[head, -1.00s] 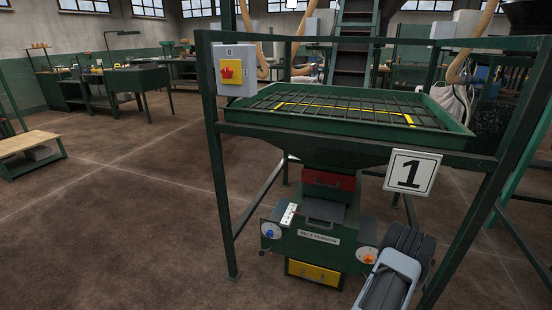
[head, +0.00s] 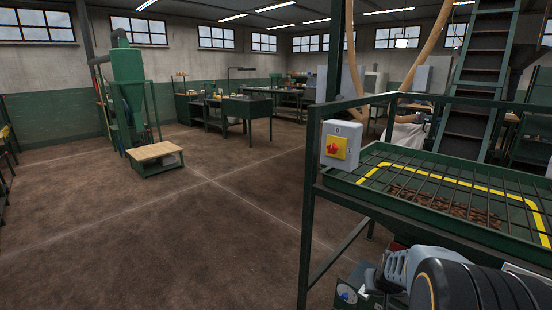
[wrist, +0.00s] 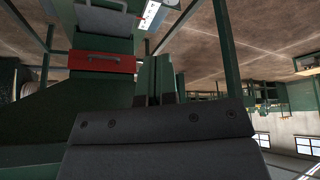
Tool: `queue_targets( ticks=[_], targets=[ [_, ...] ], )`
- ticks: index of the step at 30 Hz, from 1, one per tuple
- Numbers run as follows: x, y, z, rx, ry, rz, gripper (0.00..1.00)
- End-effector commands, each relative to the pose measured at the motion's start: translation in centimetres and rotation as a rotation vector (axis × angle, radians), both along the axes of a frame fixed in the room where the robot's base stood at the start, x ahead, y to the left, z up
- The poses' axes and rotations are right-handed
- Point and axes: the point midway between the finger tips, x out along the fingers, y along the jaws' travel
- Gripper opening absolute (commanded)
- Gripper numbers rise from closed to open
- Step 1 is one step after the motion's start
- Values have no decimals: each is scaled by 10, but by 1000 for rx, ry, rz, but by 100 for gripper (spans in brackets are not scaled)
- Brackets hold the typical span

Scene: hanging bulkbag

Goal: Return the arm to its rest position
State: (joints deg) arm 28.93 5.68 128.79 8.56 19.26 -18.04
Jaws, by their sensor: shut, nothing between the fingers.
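My arm (head: 470,292) shows at the bottom right of the head view, in front of the machine's green frame. Its black and grey-blue links are raised close to the camera. The fingertips cannot be made out there. In the wrist view my gripper (wrist: 156,78) points up the picture from its dark grey body, its fingers together with nothing between them. The wrist picture is upside down, with floor above and windows below. The red drawer front (wrist: 102,61) of the machine shows to the left of the fingers.
The green grid-topped hopper (head: 352,190) stands at the right, with brown material (head: 440,205) under its bars. A grey switch box (head: 341,145) with a red knob hangs on its frame post (head: 308,215). Open floor (head: 190,240) lies left; a wooden-topped low bench (head: 155,152) stands beyond.

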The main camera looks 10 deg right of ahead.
Motion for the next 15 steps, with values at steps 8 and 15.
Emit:
queue_targets(
  ticks=[8,15],
  targets=[
    [-53,138,144,56,66,223,0],
    [-106,185,189,62,122,315,0]
  ],
)
